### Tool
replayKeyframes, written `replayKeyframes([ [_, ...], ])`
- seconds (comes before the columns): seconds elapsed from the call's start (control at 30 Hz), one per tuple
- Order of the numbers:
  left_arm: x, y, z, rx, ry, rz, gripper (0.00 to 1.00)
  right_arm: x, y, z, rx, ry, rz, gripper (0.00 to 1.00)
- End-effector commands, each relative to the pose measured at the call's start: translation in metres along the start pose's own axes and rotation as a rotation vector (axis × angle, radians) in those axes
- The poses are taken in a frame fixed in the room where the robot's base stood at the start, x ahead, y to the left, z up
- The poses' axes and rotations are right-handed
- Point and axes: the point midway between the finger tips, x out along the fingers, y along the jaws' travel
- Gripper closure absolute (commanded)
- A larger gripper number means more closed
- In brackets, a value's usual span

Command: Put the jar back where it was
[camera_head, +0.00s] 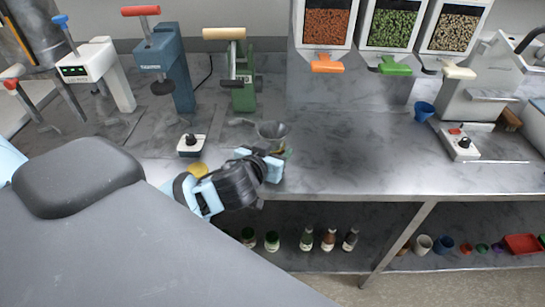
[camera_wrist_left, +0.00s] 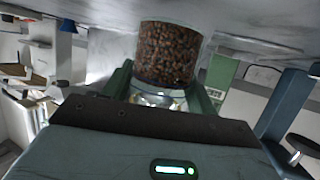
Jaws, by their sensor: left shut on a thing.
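The jar of brown beans (camera_wrist_left: 168,52) shows in the left wrist view, between the fingers of my left gripper (camera_wrist_left: 165,92). That view appears turned upside down, with the grey counter along its top. The gripper is shut on the jar. In the head view, my left gripper (camera_head: 268,166) is at the counter's front edge, and it hides most or all of the jar. I cannot tell whether the jar touches the counter. My right gripper is not in view.
A grey cone-shaped cup (camera_head: 272,131) stands just behind my left gripper. A small switch box (camera_head: 191,146) and a yellow round thing (camera_head: 196,170) are left of it. Presses (camera_head: 175,65) and dispensers (camera_head: 326,30) line the back. Bottles (camera_head: 307,239) stand below.

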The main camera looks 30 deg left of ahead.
Motion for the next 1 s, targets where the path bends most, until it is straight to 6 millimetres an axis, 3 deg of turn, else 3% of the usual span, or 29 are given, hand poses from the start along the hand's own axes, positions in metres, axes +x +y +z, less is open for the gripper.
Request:
replayKeyframes([
  [0.2,0.007,-0.001,0.019,0.001,0.002,-0.001,0.78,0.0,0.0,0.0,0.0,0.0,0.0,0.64],
  [0.7,0.009,0.0,0.025,0.0,0.002,-0.001,0.78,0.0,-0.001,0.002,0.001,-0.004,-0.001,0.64],
  [0.73,0.009,0.0,0.026,0.001,0.0,-0.001,0.4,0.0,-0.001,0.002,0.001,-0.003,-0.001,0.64],
  [0.87,0.009,0.0,0.025,0.001,0.001,-0.001,0.23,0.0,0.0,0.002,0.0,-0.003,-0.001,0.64],
  [1.0,0.009,0.0,0.025,0.001,0.001,-0.001,0.2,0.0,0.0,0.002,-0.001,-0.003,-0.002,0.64],
])
